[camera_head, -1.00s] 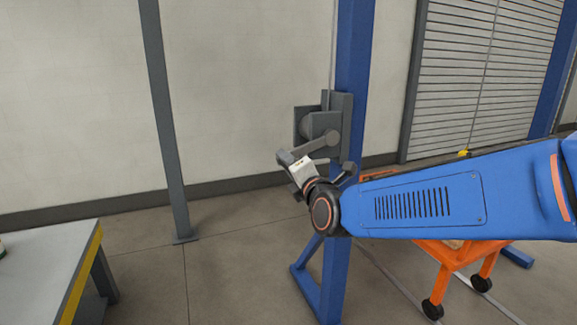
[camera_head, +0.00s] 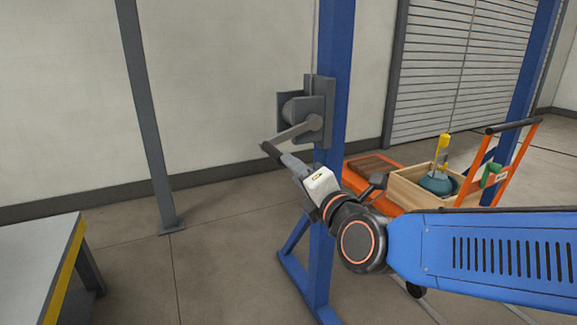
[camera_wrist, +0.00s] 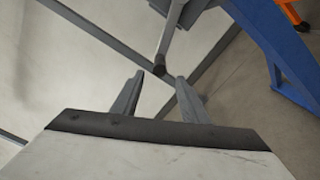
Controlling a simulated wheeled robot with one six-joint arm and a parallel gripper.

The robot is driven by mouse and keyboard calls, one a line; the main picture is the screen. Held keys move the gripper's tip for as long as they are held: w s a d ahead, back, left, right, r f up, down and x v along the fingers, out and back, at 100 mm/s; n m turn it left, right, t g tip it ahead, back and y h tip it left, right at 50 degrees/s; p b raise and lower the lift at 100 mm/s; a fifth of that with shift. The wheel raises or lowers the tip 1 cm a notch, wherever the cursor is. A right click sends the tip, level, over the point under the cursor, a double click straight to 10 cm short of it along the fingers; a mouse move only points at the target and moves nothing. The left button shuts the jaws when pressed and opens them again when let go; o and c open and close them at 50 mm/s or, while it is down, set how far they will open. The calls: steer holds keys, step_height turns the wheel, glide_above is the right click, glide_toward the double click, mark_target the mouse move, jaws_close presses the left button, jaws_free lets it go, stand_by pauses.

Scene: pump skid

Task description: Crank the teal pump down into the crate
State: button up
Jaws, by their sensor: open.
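The grey winch (camera_head: 312,105) is on the blue post, with its crank arm (camera_head: 298,132) slanting down left to a dark handle (camera_head: 267,149). My gripper (camera_head: 288,161) is open and empty, just below and right of the handle. In the wrist view, the handle (camera_wrist: 160,69) shows just beyond and between the fingertips of my gripper (camera_wrist: 158,78), apart from them. The teal pump (camera_head: 438,184) sits low within the wooden crate (camera_head: 408,190), under a yellow hook (camera_head: 443,145). The crate's walls and my arm hide its base.
The crate stands on an orange cart (camera_head: 361,190) with a tall handle frame. The blue hoist post (camera_head: 331,90) and its foot stand beside my gripper. A grey bench (camera_head: 35,250) with a yellow edge is at left. The floor between the bench and post is clear.

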steer(key=shift+v, duration=1.55)
